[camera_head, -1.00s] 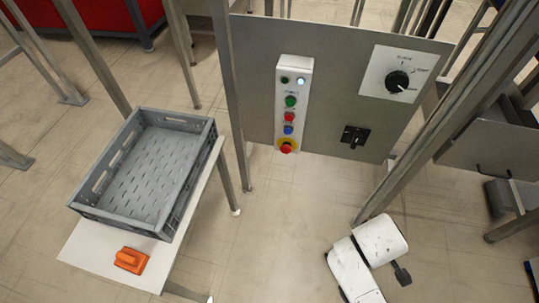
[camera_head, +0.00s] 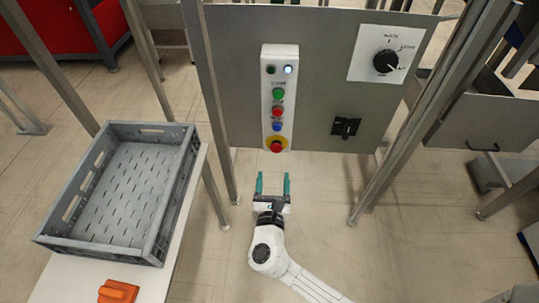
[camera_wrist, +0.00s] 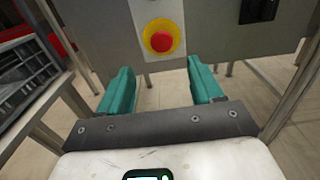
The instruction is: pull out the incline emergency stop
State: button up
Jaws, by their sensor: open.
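The emergency stop is a red mushroom button on a yellow disc (camera_head: 276,145) at the bottom of a white control strip (camera_head: 278,72) on a grey panel. It also shows in the wrist view (camera_wrist: 161,41), above and between my fingers. My gripper (camera_head: 273,184) has teal fingers and is open and empty. It points up toward the button from just below it in the head view, apart from it. Whether the button is pressed in or out cannot be told.
A black rotary knob on a white plate (camera_head: 358,53) and a black switch (camera_head: 345,127) sit right of the strip. Metal posts stand on both sides of the panel. A grey crate (camera_head: 172,205) and an orange object (camera_head: 118,292) are on a white table at left.

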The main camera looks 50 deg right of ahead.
aim_at(276, 150)
jog(key=b+x, duration=0.1)
jog(key=x, duration=0.9)
grip_shut()
dwell(0.4)
